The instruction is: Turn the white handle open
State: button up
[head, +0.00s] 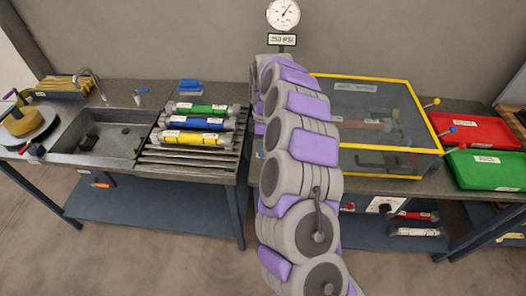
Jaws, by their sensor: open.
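My arm rises through the middle of the head view and hides part of the bench behind it. My gripper's fingers cannot be made out; they seem hidden behind my own arm links.
Red (480,130) and green (487,170) trays lie farther right. A sink (105,142) and colored cylinders (196,123) are left. A gauge (283,14) stands behind.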

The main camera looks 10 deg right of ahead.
jog(key=shift+s+a+f, duration=0.1)
jog(key=shift+s+f, duration=0.1)
jog(key=shift+f, duration=0.75)
grip_shut()
